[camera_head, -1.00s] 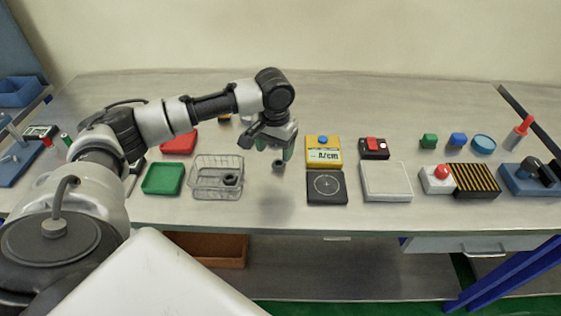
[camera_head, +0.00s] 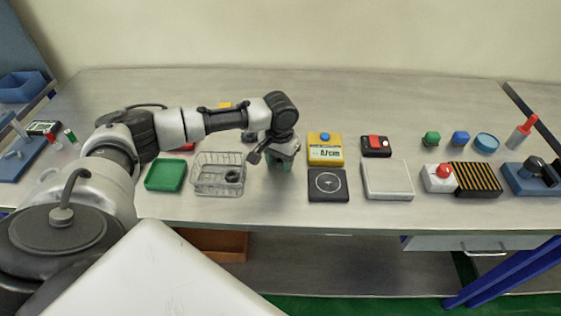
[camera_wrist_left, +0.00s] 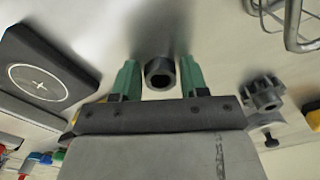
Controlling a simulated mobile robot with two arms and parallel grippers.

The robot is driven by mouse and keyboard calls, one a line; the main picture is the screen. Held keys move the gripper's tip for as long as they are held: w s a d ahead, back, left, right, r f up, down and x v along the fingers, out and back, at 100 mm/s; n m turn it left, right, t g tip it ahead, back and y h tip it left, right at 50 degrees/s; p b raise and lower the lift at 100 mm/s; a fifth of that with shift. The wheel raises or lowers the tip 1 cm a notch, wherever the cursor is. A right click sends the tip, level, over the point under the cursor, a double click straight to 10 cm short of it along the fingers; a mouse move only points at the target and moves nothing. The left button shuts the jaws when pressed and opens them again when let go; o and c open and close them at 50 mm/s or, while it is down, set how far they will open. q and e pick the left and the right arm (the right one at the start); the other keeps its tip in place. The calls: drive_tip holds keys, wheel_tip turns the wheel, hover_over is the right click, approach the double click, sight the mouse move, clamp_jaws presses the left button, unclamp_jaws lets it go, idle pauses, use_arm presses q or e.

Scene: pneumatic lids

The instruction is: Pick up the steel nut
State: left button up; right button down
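The steel nut (camera_wrist_left: 159,73) is a dark ring-like piece on the steel table, seen in the left wrist view. My left gripper (camera_wrist_left: 159,78) has green fingers, one on each side of the nut, with a narrow gap showing beside it. The fingers are open. In the head view my left gripper (camera_head: 281,166) points down at the table, right of the wire basket, and hides the nut. My right gripper is not in view.
The wire basket (camera_head: 204,186) with a dark ring (camera_head: 232,175) inside stands close left of the gripper. A black pad (camera_head: 327,190) and yellow meter (camera_head: 324,155) are close on the right. A green tray (camera_head: 165,174) lies farther left. A dark gear-like piece (camera_wrist_left: 263,93) shows in the wrist view.

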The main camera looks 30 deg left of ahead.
use_arm(q)
drive_tip(key=c, duration=0.6)
drive_tip(key=shift+r, duration=0.1)
